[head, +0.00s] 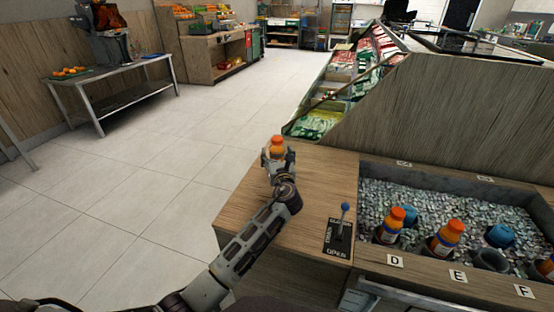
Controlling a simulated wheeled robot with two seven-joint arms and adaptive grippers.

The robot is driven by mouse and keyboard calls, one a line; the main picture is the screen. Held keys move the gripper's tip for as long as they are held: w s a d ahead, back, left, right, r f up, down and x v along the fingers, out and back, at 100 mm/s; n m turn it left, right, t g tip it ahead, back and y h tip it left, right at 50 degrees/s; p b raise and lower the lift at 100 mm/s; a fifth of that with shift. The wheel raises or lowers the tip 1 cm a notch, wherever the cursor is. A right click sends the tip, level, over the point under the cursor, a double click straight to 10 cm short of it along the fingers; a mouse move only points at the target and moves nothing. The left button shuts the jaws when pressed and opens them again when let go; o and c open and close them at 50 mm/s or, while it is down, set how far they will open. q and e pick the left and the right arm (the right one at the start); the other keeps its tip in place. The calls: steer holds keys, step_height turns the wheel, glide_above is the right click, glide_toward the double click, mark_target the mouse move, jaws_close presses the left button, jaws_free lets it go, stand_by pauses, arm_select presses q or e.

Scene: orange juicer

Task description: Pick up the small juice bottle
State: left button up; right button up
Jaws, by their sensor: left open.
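A small juice bottle with an orange cap (277,145) shows at the far left corner of the wooden counter (310,185). My left gripper (275,160) is right at this bottle, coming from the near side, and is open. The gripper hides the lower part of the bottle, so I cannot tell whether the fingers touch it. More orange-capped bottles stand in the ice bin (420,195) on the right: one near label D (391,226), one near label E (445,239), and one cut off at the right edge (547,266). My right gripper is not in view.
A blue-knobbed lever (343,222) on an "OPEN" plate stands on the counter beside the bin. Blue round objects (499,235) sit in the ice. A sloped produce display (340,85) rises behind the counter. The tiled floor at left is clear, up to a metal table (115,82).

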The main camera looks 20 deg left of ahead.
arm_select(q)
steer(key=shift+c, duration=0.3)
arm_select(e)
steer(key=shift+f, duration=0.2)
arm_select(q)
steer(key=c, duration=1.2)
steer(key=shift+c, duration=0.3)
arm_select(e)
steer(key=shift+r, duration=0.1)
arm_select(q)
steer(key=shift+r, duration=0.1)
